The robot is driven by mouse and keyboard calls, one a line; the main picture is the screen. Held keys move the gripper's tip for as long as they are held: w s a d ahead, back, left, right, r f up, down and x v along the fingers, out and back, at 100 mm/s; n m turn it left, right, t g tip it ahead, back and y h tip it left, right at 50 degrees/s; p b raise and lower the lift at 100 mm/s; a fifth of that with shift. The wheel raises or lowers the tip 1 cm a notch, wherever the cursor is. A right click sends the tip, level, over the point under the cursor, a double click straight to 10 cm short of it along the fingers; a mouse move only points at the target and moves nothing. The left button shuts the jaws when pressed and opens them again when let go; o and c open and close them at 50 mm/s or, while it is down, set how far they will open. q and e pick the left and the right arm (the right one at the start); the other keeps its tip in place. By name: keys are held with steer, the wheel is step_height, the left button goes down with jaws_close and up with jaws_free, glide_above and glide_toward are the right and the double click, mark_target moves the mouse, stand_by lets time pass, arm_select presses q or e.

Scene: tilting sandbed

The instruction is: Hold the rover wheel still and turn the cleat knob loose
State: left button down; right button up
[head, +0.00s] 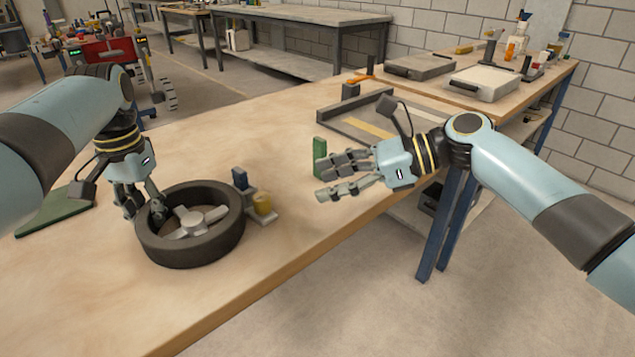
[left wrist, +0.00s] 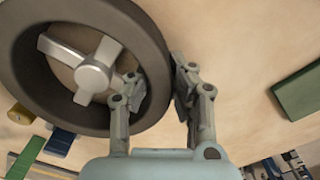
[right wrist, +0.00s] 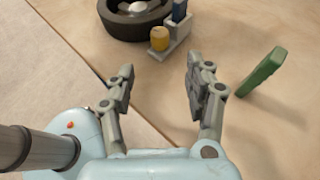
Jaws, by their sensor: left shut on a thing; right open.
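The rover wheel (head: 178,252) is a dark tyre-like ring lying flat on the wooden table, with a grey spoked knob (head: 200,219) in its middle. The wheel also shows in the left wrist view (left wrist: 142,40), with the knob (left wrist: 92,76) inside it. My left gripper (head: 143,210) is shut on the wheel's rim, one finger inside the ring and one outside. My right gripper (head: 322,177) is open and empty, to the right of the wheel and apart from it. In the right wrist view its fingers (right wrist: 157,88) are spread, with the wheel (right wrist: 135,25) beyond them.
A small holder with a yellow cylinder (head: 263,203) and a blue block (head: 239,178) stands just right of the wheel. A green upright block (head: 319,158) is beside my right gripper. A grey tray (head: 345,124) lies further back. A green mat (head: 50,213) lies at left.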

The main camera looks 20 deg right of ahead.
mark_target(266, 197)
steer(key=s+a+m+t+h, duration=0.1)
steer(key=s+a+m+t, duration=0.1)
steer(key=shift+r+m+t+h, duration=0.25)
steer(key=shift+m+t+h, duration=0.15)
steer(key=x, duration=1.1)
steer(key=shift+w+a+f, duration=0.1)
steer(key=shift+a+f, duration=0.15)
steer(key=shift+f, duration=0.2)
